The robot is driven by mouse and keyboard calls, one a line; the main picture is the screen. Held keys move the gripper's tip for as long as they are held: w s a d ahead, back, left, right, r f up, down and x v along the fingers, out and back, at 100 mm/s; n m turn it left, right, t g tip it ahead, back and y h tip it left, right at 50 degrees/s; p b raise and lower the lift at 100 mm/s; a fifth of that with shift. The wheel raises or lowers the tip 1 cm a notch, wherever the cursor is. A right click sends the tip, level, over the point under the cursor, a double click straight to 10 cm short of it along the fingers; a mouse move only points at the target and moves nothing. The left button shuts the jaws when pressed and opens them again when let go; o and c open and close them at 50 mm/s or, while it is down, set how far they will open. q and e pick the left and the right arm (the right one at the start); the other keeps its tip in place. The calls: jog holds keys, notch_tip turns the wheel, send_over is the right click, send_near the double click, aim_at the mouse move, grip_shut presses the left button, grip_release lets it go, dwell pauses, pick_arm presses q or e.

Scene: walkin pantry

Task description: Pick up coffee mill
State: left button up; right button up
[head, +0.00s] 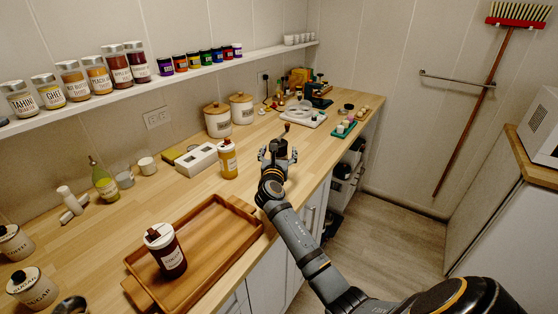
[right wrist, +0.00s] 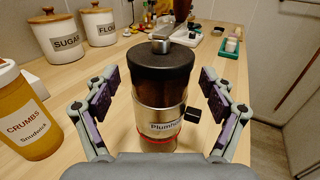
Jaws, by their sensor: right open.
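The coffee mill (right wrist: 160,92) stands upright on the wooden counter in the right wrist view. It has a black top, a dark see-through band, a silver body with a partly readable label, and a crank above. My right gripper (right wrist: 158,100) is open, with one finger on each side of the mill and visible gaps between fingers and mill. In the head view my right gripper (head: 278,160) is over the counter and hides most of the mill. My left gripper is not in view.
An orange crumbs jar (right wrist: 28,115) stands close left of the gripper. Sugar (right wrist: 54,37) and flour (right wrist: 98,24) canisters are behind it. A wooden tray (head: 215,240) holding a dark bottle (head: 167,252) lies nearer. The counter's front edge runs along the right.

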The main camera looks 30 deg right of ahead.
jog(key=shift+w+d+f, duration=0.1)
jog(key=shift+w+d, duration=0.15)
jog(key=shift+w, duration=0.05)
jog(key=shift+s+a, duration=0.1)
jog(key=shift+s, duration=0.05)
jog(key=shift+c, duration=0.9)
jog(key=c, duration=1.4)
jog(key=shift+c, duration=0.2)
jog(key=shift+r, duration=0.2)
